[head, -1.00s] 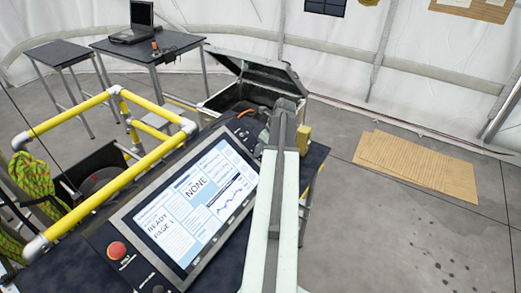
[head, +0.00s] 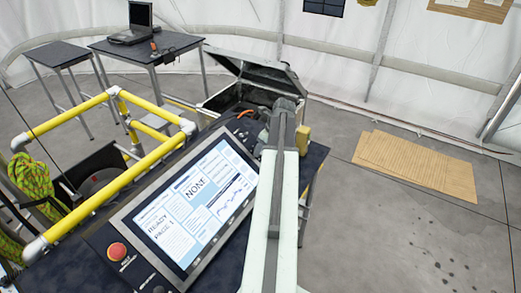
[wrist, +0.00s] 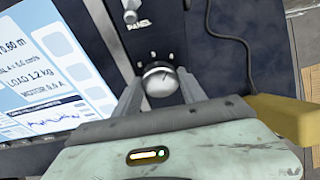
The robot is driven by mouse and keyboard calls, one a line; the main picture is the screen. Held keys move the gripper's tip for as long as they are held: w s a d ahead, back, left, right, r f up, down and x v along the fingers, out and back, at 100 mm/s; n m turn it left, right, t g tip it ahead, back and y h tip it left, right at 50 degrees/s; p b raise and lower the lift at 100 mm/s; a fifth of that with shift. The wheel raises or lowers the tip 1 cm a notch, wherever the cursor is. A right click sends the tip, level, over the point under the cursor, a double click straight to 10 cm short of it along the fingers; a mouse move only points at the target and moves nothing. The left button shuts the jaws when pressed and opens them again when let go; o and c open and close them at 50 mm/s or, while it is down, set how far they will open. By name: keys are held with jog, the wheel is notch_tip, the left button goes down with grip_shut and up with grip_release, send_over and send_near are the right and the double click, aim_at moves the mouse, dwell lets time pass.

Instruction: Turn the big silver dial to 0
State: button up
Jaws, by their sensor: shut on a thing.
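The silver dial (wrist: 160,78) is a round knob on the dark console panel in the wrist view. Small pale marks sit around its far side, too small to read surely. A thin dark line shows on its face, pointing towards the upper right. My gripper (wrist: 159,88) has one finger on each side of the dial and is shut on it. In the head view my arm hides the dial and the fingertips.
A lit screen (head: 195,205) lies left of my arm, with a red button (head: 117,251) at its lower left. A yellow block (head: 302,138) is beside my wrist. A smaller knob (wrist: 131,10) and a black cable (wrist: 240,45) lie beyond the dial. Yellow rails (head: 90,205) stand left.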

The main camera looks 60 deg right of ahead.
jog(key=o, duration=1.1)
jog(key=p+v, duration=0.7)
jog(key=v, duration=0.1)
